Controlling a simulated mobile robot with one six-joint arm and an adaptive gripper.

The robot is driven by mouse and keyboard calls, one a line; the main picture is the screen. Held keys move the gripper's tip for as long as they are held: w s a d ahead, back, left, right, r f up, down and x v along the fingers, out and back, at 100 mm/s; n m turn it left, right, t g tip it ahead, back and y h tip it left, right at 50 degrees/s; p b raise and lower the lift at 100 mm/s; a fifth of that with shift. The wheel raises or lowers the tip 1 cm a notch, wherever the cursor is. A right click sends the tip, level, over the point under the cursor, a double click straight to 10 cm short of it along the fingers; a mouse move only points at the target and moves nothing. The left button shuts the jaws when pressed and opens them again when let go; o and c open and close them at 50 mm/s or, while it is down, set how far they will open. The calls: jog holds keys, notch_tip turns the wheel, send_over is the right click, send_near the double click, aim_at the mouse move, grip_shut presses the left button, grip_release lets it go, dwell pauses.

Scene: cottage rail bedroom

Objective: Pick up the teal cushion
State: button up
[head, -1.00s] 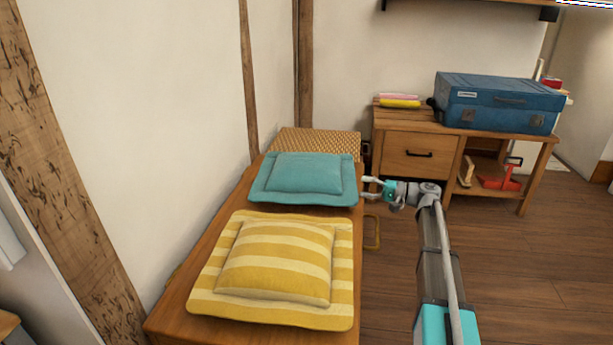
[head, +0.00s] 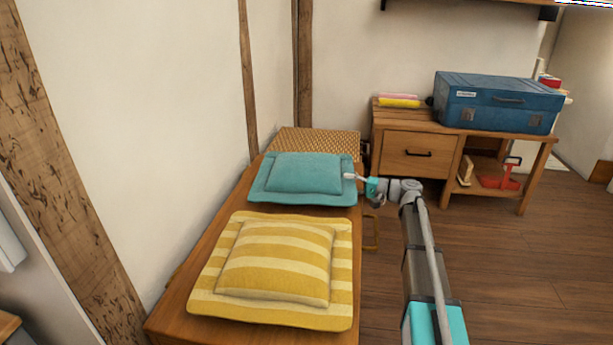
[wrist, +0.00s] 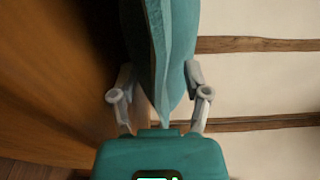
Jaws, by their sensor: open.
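The teal cushion (head: 304,173) lies flat on the wooden bench top (head: 190,291), at its far part, in the head view. My gripper (head: 349,177) is at the cushion's right edge, overlapping it in the head view. In the wrist view the cushion (wrist: 172,45) is seen edge-on, with its near edge between the open fingers of my gripper (wrist: 160,85), one finger on each side. I cannot tell whether either finger touches the fabric.
A yellow striped cushion (head: 275,262) lies nearer on the same bench. A woven basket (head: 318,141) stands behind the teal cushion. A wooden desk (head: 417,155) with a blue case (head: 498,102) is at the back right. The floor (head: 510,265) to the right is clear.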

dwell(0.3)
grip_shut()
jog(key=shift+r, duration=0.15)
dwell(0.5)
notch_tip(320, 180, up, 2)
jog(key=shift+p, duration=1.2)
jog(key=s+r+p, duration=0.1)
jog(key=r+p, duration=0.1)
jog(key=s+a+r+p, duration=0.1)
jog(key=s+r+p, duration=0.1)
jog(key=r+p, duration=0.1)
jog(key=s+a+r+p, duration=0.1)
jog(key=s+r+p, duration=0.1)
jog(key=shift+a+r, duration=0.1)
jog(key=shift+r, duration=0.15)
jog(key=s+a+r+p, duration=0.3)
jog(key=s, duration=0.4)
jog(key=shift+s+a+p, duration=0.3)
jog(key=shift+s, duration=0.1)
jog(key=shift+r, duration=0.1)
